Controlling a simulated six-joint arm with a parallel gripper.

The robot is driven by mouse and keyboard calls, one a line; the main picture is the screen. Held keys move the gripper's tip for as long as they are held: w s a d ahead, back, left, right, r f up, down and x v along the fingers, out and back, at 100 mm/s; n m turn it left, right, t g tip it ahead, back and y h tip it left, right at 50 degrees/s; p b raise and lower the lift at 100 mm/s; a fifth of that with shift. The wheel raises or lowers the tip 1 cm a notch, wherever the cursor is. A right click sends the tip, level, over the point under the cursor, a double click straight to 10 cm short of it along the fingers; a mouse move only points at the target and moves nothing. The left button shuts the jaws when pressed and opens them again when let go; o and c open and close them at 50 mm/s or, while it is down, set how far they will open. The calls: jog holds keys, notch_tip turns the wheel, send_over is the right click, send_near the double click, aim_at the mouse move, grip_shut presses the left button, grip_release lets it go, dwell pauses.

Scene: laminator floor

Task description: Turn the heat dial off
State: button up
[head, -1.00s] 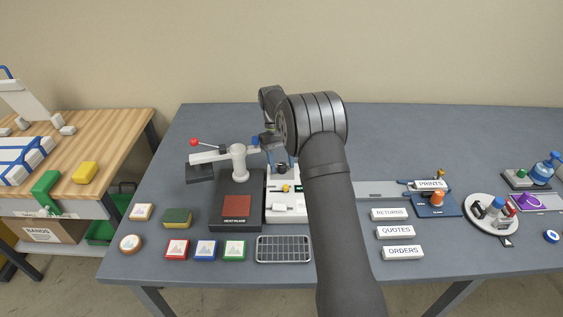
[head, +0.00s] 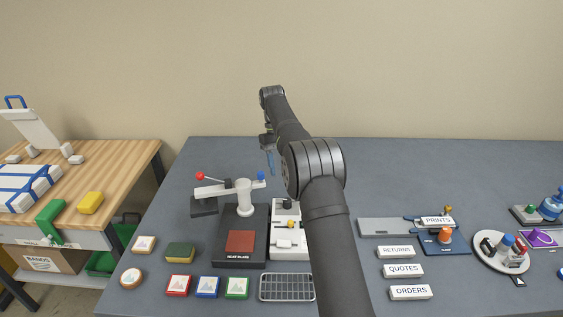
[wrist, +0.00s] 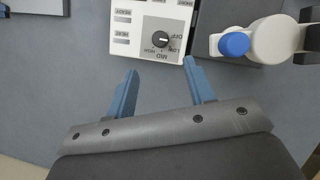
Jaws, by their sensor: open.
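A pale mark shows on the knob, on the side towards OFF and LOW; I cannot tell the exact setting. In the head view the dial (head: 287,204) shows small at the panel's far end. My gripper (wrist: 160,66) is open and empty, its two blue fingers apart, with the dial beyond and between the fingertips, not touched. In the head view my gripper (head: 270,161) hangs behind the panel.
A heat plate press (head: 240,243) with a white post and lever arm (head: 225,190) stands left of the panel. Its blue-capped end (wrist: 234,44) is close on the right in the wrist view. A wire rack (head: 287,288) lies in front. The table behind is clear.

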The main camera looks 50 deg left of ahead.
jog(key=shift+a+r, duration=0.15)
jog(key=shift+r, duration=0.35)
notch_tip(320, 180, up, 4)
jog(key=t+y, duration=0.2)
jog(key=y, duration=0.3)
send_over(287, 203)
jog(key=w, duration=0.2)
jog(key=s+d+t+y, duration=0.2)
jog(key=s+d+y, duration=0.15)
jog(key=d, duration=0.25)
jog(key=shift+h, duration=0.25)
jog(key=x, duration=1)
jog(key=a+x, duration=0.1)
jog(key=x, duration=0.5)
jog(key=shift+s, duration=0.3)
jog(key=shift+c, duration=0.6)
jog(key=shift+g, duration=0.3)
jog(key=c, duration=0.9)
